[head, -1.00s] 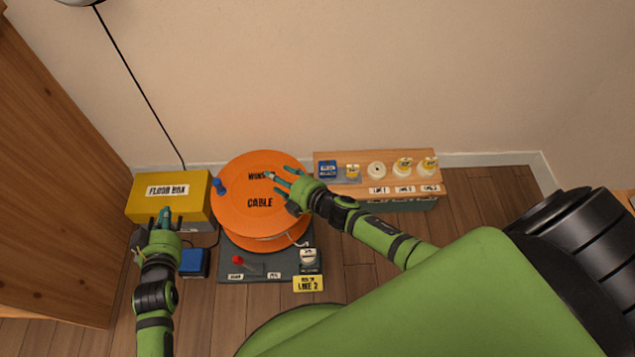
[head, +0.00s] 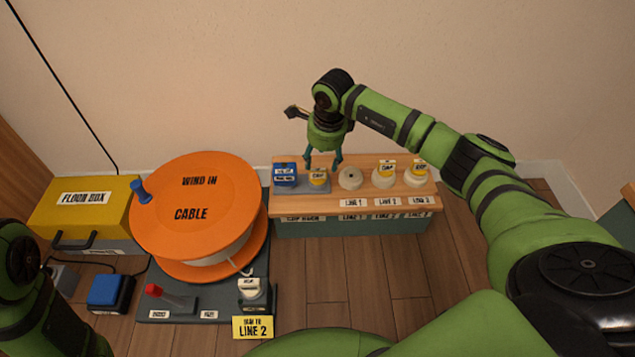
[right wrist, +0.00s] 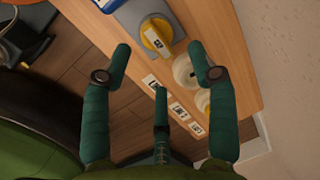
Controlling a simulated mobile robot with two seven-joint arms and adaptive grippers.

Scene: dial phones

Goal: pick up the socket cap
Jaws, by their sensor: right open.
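The socket cap appears to be the small yellow cap (head: 318,177) with a white label on the grey plate of the wooden shelf, beside a blue block. My right gripper (head: 323,160) hangs fingers-down above the shelf, just behind and over this cap. In the right wrist view its fingers (right wrist: 160,52) are spread and empty, with the cap ahead between the tips. My left arm shows at the lower left edge; its fingers are not visible.
The blue block (head: 285,174) is left of the cap. A bare white socket (head: 350,179) and two yellow-capped sockets (head: 385,175) (head: 416,173) stand to the right, by line labels. The orange cable reel (head: 195,205) is left of the shelf; the wall is close behind.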

